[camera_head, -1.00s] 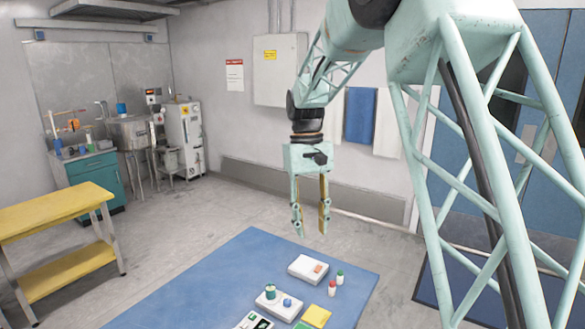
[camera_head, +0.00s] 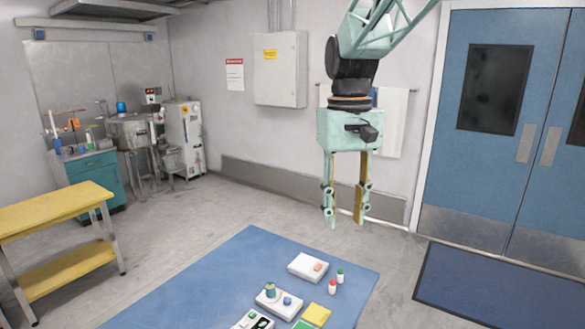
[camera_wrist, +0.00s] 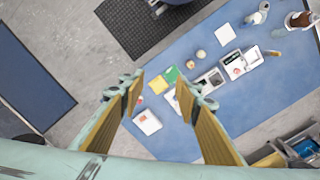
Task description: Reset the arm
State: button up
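My gripper (camera_head: 345,220) hangs with its fingers pointing down, above and behind the far right part of the blue table (camera_head: 215,285) in the head view. Its two yellow-lined fingers are apart with nothing between them. In the wrist view my gripper (camera_wrist: 157,85) also shows open and empty, with the table below it. A white box (camera_head: 308,267) with an orange patch lies on the table below the gripper, clear of it. A white device (camera_head: 268,300) with a green knob and a blue knob stands nearer the camera.
Two small bottles, one red-capped (camera_head: 332,286) and one green-capped (camera_head: 340,275), stand beside the white box. A yellow pad (camera_head: 316,314) lies nearer. A yellow bench (camera_head: 55,210) stands at left, blue double doors (camera_head: 490,130) at right. The air around the gripper is clear.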

jog(key=s+d+r+m+t+b, duration=0.1)
jog(key=s+d+r, duration=0.15)
jog(key=s, duration=0.65)
jog(key=s+d+r+t, duration=0.15)
jog(key=s+d, duration=0.25)
jog(key=s, duration=0.6)
jog(key=s+d+f+t, duration=0.1)
jog(key=s+f, duration=0.1)
jog(key=s, duration=0.6)
jog(key=s+d+f+m+t+b, duration=0.1)
jog(key=s+f, duration=0.1)
jog(key=s, duration=0.6)
jog(key=shift+s+d+f, duration=0.15)
jog(key=shift+d+f, duration=0.1)
jog(key=shift+f, duration=0.05)
